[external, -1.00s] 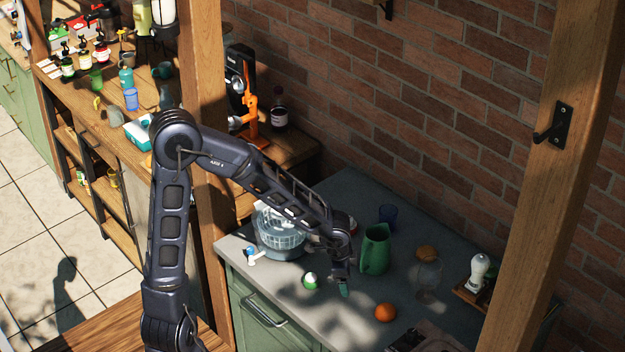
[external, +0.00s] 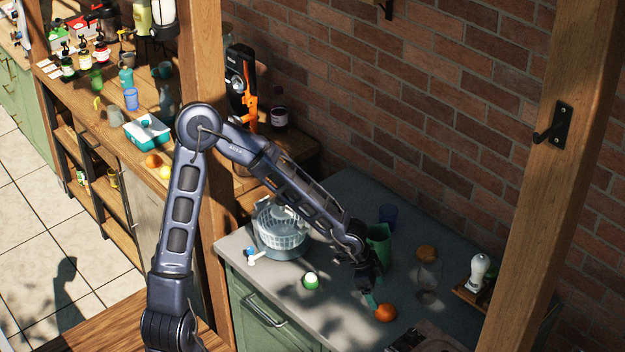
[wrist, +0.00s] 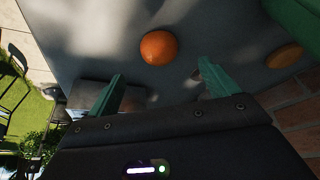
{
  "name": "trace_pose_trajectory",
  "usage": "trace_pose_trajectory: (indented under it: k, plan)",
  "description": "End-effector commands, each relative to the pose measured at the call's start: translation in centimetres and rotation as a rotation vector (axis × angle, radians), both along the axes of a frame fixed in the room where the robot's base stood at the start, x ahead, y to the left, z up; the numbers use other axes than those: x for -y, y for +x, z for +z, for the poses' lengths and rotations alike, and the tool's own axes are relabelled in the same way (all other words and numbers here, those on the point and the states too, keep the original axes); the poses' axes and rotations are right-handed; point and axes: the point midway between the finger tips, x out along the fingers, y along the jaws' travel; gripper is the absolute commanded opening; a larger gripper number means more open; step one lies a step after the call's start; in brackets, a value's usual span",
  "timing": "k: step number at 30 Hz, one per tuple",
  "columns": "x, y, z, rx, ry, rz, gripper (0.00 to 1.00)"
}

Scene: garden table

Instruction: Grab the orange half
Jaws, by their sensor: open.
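The orange half (external: 385,313) lies on the grey counter (external: 335,318) near its front right part. In the wrist view it shows as a round orange shape (wrist: 158,48), beyond and roughly between my fingertips. My gripper (external: 370,299) is open and empty, just left of and a little above the orange half in the external view. Its two green fingers (wrist: 160,82) stand apart in the wrist view. I see no contact with the orange half.
A green pitcher (external: 380,242) stands close behind my gripper. A glass jar with a round lid (external: 427,272) stands to the right. A small green-and-white item (external: 311,281) and a strainer bowl (external: 282,228) are to the left. A dark appliance (external: 425,336) lies in front of the orange.

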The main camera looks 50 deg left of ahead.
Motion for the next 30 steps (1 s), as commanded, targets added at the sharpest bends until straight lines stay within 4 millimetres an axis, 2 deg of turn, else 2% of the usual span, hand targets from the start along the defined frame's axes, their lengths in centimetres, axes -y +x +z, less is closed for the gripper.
trace_pose_trajectory:
  k: [6, 16, 24, 30]
  plan:
    - [0.7, 0.4, -1.8, 0.000, 0.000, -0.001, 0.86]
    - [1.1, 0.7, -3.0, -0.001, 0.001, -0.001, 0.86]
    - [2.3, 1.4, -5.7, -0.002, 0.001, -0.002, 0.86]
    - [2.7, 1.7, -6.9, -0.001, 0.000, 0.000, 0.86]
